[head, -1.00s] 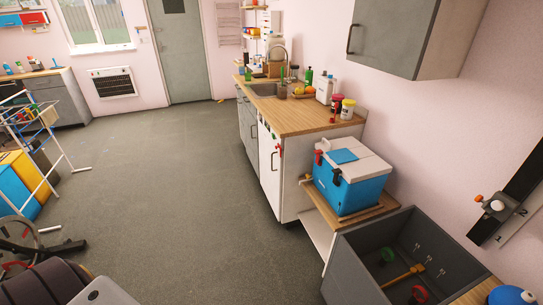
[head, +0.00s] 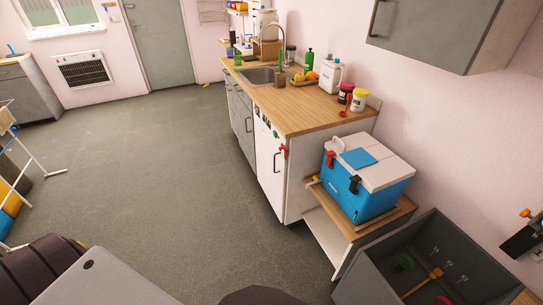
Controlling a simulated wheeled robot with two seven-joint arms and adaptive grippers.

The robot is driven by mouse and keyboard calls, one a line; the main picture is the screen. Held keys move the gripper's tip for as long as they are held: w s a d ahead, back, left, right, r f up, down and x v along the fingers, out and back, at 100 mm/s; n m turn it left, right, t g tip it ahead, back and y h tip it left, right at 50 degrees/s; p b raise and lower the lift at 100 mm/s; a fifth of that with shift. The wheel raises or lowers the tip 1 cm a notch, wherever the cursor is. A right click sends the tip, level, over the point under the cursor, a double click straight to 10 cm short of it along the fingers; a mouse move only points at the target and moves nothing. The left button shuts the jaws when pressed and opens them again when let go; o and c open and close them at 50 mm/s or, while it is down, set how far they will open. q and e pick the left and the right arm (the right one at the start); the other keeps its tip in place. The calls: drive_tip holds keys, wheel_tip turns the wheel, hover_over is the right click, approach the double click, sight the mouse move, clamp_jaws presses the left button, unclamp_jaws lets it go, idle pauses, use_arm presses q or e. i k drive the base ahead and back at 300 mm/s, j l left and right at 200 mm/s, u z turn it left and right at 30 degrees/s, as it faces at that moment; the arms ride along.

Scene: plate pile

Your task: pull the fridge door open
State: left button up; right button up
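A white door (head: 267,168) stands under the near end of the wooden counter in the head view and looks like the fridge door.
The counter (head: 310,112) carries a sink, bottles and jars. A blue and white cool box (head: 366,182) sits on a low stand right of the door. A grey open bin (head: 365,285) is nearer. Grey floor (head: 170,175) left of the door is clear.

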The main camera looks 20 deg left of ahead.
sight(272, 166)
drive_tip(key=i+j, duration=0.15)
drive_tip(key=j, duration=0.25)
drive_tip(key=i+j, duration=0.2)
drive_tip(key=j, duration=0.2)
drive_tip(key=i+j+z, duration=0.1)
drive_tip(key=j, duration=0.25)
drive_tip(key=i, duration=0.05)
